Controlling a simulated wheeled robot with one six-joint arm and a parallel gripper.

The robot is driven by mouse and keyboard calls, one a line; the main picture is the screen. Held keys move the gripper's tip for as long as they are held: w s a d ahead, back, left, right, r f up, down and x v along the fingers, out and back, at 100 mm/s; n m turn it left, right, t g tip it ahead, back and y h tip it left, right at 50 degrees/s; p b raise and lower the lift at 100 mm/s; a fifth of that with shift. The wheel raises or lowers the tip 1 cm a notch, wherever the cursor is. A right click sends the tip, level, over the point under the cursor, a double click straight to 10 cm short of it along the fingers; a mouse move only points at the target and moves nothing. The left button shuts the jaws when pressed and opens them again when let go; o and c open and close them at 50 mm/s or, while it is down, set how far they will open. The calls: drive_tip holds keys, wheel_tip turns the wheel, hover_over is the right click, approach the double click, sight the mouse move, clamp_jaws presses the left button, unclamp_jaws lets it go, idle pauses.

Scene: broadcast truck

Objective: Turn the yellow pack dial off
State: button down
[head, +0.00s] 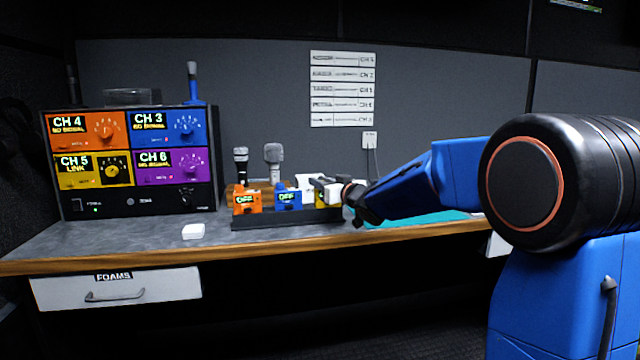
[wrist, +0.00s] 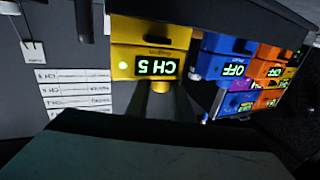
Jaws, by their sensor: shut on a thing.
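The yellow pack (wrist: 150,32) appears upside down in the wrist view. Its screen (wrist: 157,67) reads CH 5 and a green light (wrist: 123,65) is lit beside it. In the head view only a strip of the yellow pack (head: 321,201) shows behind my gripper (head: 318,188). In the wrist view my gripper's dark fingers (wrist: 165,102) reach to the pack's face just by the screen.
The blue pack (wrist: 231,68) stands close beside the yellow one and reads OFF. The orange pack (head: 247,203) also reads OFF. All sit on a dark rack (head: 270,221). Two microphones (head: 274,155) stand behind. The receiver (head: 128,200) shows CH 5 LINK.

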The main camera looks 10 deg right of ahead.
drive_tip(key=shift+d+n+g+y, duration=0.1)
drive_tip(key=shift+n+g+y, duration=0.2)
drive_tip(key=shift+n+y, duration=0.3)
drive_tip(key=n+g+y, duration=0.2)
drive_tip(key=n+y, duration=0.1)
drive_tip(key=y, duration=0.1)
drive_tip(key=shift+w+g, duration=0.1)
drive_tip(key=shift+g, duration=0.3)
drive_tip(key=n+g+y, duration=0.3)
drive_tip(key=g+y, duration=0.1)
drive_tip(key=shift+n, duration=0.3)
drive_tip(key=n+g+y, duration=0.1)
drive_tip(key=g, duration=0.2)
drive_tip(key=n+g+y, duration=0.1)
drive_tip(key=n+g, duration=0.1)
drive_tip(key=g, duration=0.1)
drive_tip(key=shift+n, duration=0.3)
drive_tip(key=shift+n+g, duration=1.7)
drive_tip(key=shift+g, duration=0.8)
drive_tip(key=shift+n+g, duration=0.3)
drive_tip(key=shift+g, duration=0.2)
drive_tip(key=c, duration=1.6)
unclamp_jaws()
drive_tip(key=shift+o, duration=0.2)
